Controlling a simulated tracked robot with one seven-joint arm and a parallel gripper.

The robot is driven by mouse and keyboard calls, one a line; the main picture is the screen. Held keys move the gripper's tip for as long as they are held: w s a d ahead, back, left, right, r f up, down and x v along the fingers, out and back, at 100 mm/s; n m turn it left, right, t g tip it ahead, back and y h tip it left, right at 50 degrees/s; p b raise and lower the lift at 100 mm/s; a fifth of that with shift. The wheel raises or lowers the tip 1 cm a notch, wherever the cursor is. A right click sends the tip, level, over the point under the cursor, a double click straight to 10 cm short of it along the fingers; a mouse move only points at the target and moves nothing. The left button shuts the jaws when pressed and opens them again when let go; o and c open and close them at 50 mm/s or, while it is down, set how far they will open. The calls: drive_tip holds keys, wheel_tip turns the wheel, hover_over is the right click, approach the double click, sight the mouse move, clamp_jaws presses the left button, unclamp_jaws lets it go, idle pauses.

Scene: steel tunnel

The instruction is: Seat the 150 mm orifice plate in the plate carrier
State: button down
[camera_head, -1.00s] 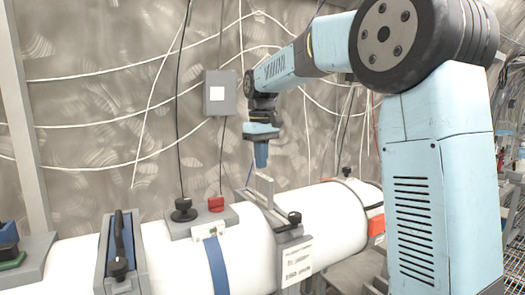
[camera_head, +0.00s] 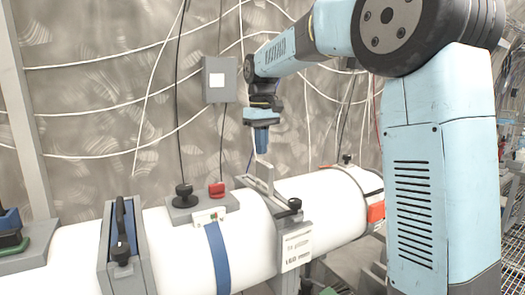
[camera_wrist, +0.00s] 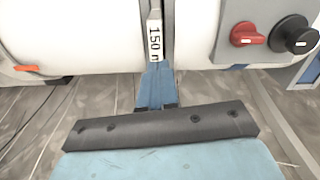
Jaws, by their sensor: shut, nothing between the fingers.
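My gripper (camera_head: 261,150) points down, shut and empty, over the white pipe in the head view. Its blue fingers (camera_wrist: 155,72) also show in the wrist view. The pale upright tab of the orifice plate (camera_head: 264,171) stands in the grey plate carrier (camera_head: 291,232), just below the fingertips. In the wrist view the plate's white label (camera_wrist: 154,40), reading "150", is just beyond the fingertips. I cannot tell whether the fingers touch the tab. The plate's lower part is hidden inside the carrier, so its depth cannot be seen.
A grey block with a black knob (camera_head: 184,196) and a red handle (camera_head: 216,189) sits on the pipe left of the carrier. A grey clamp (camera_head: 126,262) is farther left. A wall box (camera_head: 218,80) and hanging cables are behind.

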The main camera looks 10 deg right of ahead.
wheel_tip(320, 180, up, 13)
drive_tip(key=s+d+m+t, duration=0.1)
drive_tip(key=s+d+m, duration=0.1)
drive_tip(key=s+d, duration=0.45)
drive_tip(key=s+d+f+m+t, duration=0.2)
drive_tip(key=s+d+f, duration=0.2)
drive_tip(key=s+f, duration=0.6)
drive_tip(key=s+d+f+m+t, duration=0.2)
drive_tip(key=s+d+f, duration=0.2)
drive_tip(key=s+f, duration=0.7)
drive_tip(key=s, duration=0.3)
drive_tip(key=shift+t, duration=0.3)
